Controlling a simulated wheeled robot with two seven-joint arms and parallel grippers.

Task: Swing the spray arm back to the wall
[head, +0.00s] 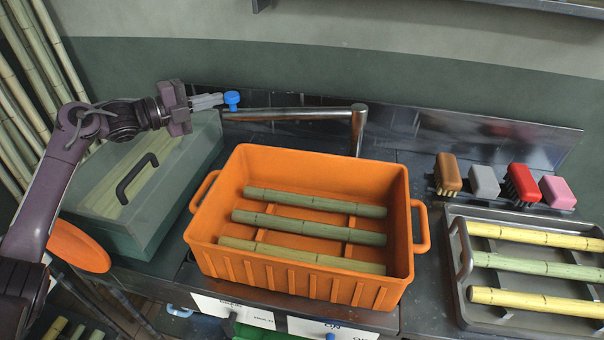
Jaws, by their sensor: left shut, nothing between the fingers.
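The spray arm (290,114) is a grey metal pipe that reaches left from an upright post (358,135) behind the orange crate. It lies roughly along the back wall. A blue knob (232,97) stands at its left end. My left gripper (220,99) comes in from the left, with its shut, empty fingers just left of the knob. I cannot tell whether the fingertips touch it. My right gripper is not in view.
The orange crate (300,272) in front holds green cane pieces. A lidded box (140,225) stands left, below my left arm. Several brushes (484,180) and a grey tray (462,288) with cane are at the right. A metal splashback (480,138) runs behind.

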